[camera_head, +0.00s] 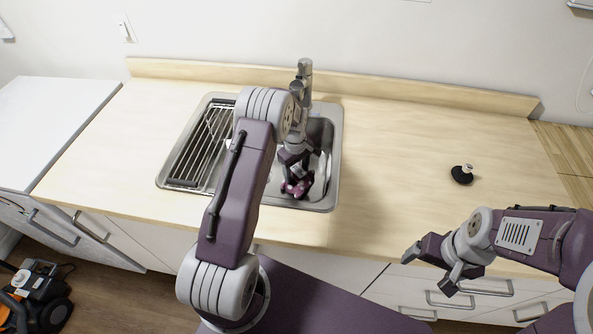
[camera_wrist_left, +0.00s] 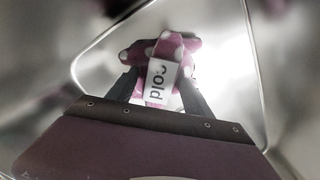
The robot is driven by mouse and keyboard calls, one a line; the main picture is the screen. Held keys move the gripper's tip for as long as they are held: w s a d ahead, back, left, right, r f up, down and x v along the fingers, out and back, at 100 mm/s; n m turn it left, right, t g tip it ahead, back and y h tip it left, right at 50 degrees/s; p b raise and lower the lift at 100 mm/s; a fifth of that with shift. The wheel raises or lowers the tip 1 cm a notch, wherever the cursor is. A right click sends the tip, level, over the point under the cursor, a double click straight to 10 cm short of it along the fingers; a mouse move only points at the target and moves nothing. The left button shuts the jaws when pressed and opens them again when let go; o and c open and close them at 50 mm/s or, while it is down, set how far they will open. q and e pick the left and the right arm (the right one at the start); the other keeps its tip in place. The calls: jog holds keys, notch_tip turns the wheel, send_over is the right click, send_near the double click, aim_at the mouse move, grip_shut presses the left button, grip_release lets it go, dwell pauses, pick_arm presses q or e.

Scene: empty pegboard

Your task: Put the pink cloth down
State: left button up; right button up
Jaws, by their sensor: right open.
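The pink cloth (camera_head: 297,186) is a small bunched piece with pale spots, low in the sink's right basin below my left gripper (camera_head: 296,175). In the left wrist view the cloth (camera_wrist_left: 160,52) sits between the two dark fingers, with a white tag reading "cold" in front of it. My left gripper (camera_wrist_left: 162,88) appears shut on it. I cannot tell whether the cloth touches the basin floor. My right gripper (camera_head: 429,270) is open and empty, in front of the counter edge at the right.
The metal sink (camera_head: 334,170) has a drying rack (camera_head: 200,150) on its left side. The faucet (camera_head: 305,75) stands at the back, close to my left arm. A small black-based object (camera_head: 462,174) stands on the right of the counter (camera_head: 400,150), with clear room around it.

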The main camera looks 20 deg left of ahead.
aim_at(295, 171)
pick_arm(q)
jog(key=shift+r, duration=0.15)
notch_tip(295, 171, up, 12)
jog(key=shift+s, duration=0.25)
jog(key=shift+a, duration=0.1)
dwell(0.3)
